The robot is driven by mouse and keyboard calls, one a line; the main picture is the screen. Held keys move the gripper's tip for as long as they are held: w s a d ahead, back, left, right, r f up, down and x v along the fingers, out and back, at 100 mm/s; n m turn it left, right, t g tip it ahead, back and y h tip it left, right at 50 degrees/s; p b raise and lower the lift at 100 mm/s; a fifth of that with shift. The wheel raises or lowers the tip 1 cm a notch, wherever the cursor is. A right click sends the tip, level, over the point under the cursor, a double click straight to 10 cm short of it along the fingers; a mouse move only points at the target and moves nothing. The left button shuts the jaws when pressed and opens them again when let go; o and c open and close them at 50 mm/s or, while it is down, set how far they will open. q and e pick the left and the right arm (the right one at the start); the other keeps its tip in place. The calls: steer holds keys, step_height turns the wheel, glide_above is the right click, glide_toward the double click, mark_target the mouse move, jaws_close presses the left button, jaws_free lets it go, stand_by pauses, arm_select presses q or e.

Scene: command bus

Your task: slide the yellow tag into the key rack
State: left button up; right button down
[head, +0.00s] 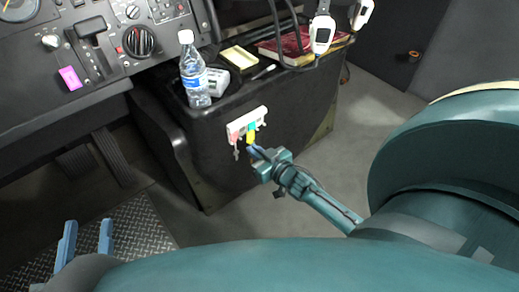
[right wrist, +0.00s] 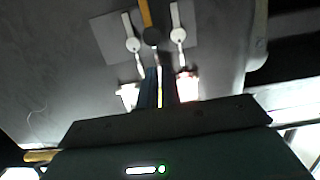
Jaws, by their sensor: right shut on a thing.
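The white key rack (head: 262,112) is on the upper front side of the black console. A pink tag (head: 234,132) hangs at its left end and a teal tag sits near its middle. The yellow tag (head: 251,136) is at the rack's lower edge, at the tips of my right gripper (head: 253,149), which is shut on it. Whether the tag is seated in the rack I cannot tell. In the right wrist view my right gripper's fingers (right wrist: 159,88) are close together, with hanging tags on both sides. My left gripper (head: 87,240) is open and empty at the lower left.
On the console stand a water bottle (head: 194,72), a yellow pad (head: 238,57) and a red book (head: 290,46). The dashboard (head: 105,45) fills the upper left. Pedals (head: 112,157) are below it. The floor (head: 305,150) right of the console is clear.

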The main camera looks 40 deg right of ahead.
steer(key=shift+w, duration=0.6)
stand_by(0.3)
stand_by(0.6)
steer(key=shift+w+a, duration=0.1)
steer(key=shift+w, duration=0.15)
stand_by(0.3)
steer(key=shift+w, duration=0.25)
steer(key=shift+w, duration=0.4)
stand_by(0.4)
steer(key=shift+w+p, duration=0.2)
steer(key=shift+p, duration=0.1)
stand_by(0.8)
steer(key=c, duration=1.5)
jaws_free()
